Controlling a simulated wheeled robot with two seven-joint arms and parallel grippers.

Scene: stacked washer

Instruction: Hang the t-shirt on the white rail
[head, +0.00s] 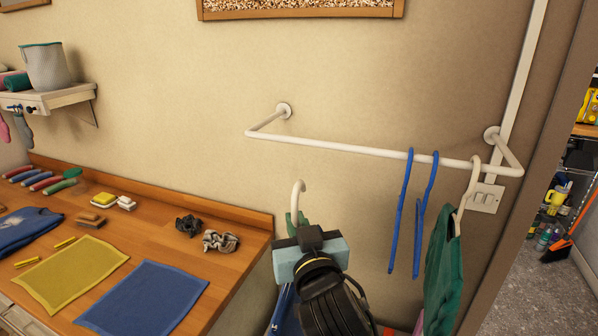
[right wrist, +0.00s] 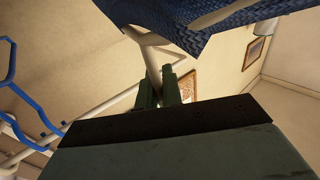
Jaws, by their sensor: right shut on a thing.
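The white rail (head: 345,148) is fixed to the wall, with its front bar running across the middle of the head view. My right gripper (head: 296,221) is below and in front of its left part, shut on a white hanger (head: 299,187). The hanger's hook points up, apart from the rail and below the bar in the picture. In the right wrist view, the green fingers (right wrist: 164,90) close around the white hanger, with blue textured fabric (right wrist: 215,22), apparently the t-shirt, hanging on it. In the head view, my gripper hides most of this garment. My left gripper is not in view.
Blue hangers (head: 401,212) and a green garment (head: 443,265) on a white hanger hang at the rail's right. The rail's left part is clear. A wooden counter (head: 180,228) at left holds a folded blue shirt (head: 25,230), cloths and small items. A doorway is at right.

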